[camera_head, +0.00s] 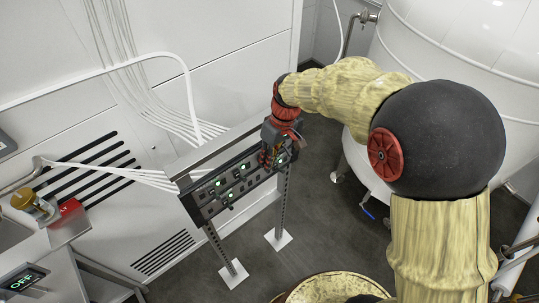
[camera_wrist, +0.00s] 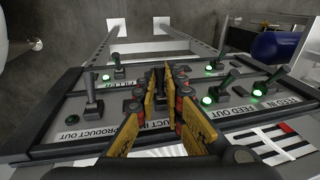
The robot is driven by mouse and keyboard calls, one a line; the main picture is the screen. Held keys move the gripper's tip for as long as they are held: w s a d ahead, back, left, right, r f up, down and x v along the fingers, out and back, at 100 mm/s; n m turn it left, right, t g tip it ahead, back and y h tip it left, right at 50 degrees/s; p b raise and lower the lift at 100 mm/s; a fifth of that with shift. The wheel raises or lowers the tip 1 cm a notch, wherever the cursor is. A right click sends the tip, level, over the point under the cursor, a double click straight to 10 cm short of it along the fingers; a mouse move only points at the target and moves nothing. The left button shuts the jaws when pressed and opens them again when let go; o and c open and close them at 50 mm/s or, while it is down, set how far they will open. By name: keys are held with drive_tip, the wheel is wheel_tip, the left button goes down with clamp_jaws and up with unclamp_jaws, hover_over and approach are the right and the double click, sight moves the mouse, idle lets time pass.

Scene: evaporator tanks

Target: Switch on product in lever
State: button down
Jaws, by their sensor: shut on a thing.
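The control panel (camera_head: 206,211) stands on a metal frame, and its labelled face (camera_wrist: 65,108) fills the wrist view. My gripper (camera_head: 268,158) is over the panel's right part. In the wrist view its yellow-sided fingers (camera_wrist: 168,78) are closed together just above the partly covered PRODUCT IN label (camera_wrist: 157,126). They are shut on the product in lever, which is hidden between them. The product out lever (camera_wrist: 92,96) stands free to the left. The feed out lever (camera_wrist: 222,88) and feed in lever (camera_wrist: 272,80) stand to the right, near lit green lamps (camera_wrist: 208,100).
A back-row lever (camera_wrist: 118,64) stands near another lit green lamp (camera_wrist: 105,77). A large white tank (camera_head: 455,60) is at the right. White cables (camera_head: 150,108) run along the wall to the panel. A display reading OFF (camera_head: 24,281) is at lower left.

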drive_tip(key=shift+w+r+g+h+p, duration=0.1)
drive_tip(key=shift+r+g+h+p, duration=0.05)
drive_tip(key=shift+g+h+p, duration=0.2)
drive_tip(key=c, duration=1.9)
unclamp_jaws()
drive_tip(key=r, duration=0.4)
drive_tip(key=d+r, duration=0.1)
drive_tip(key=r, duration=0.2)
drive_tip(key=w+d+r, duration=0.1)
drive_tip(key=r, duration=0.3)
drive_tip(key=shift+w+r, duration=0.1)
drive_tip(key=shift+r, duration=0.25)
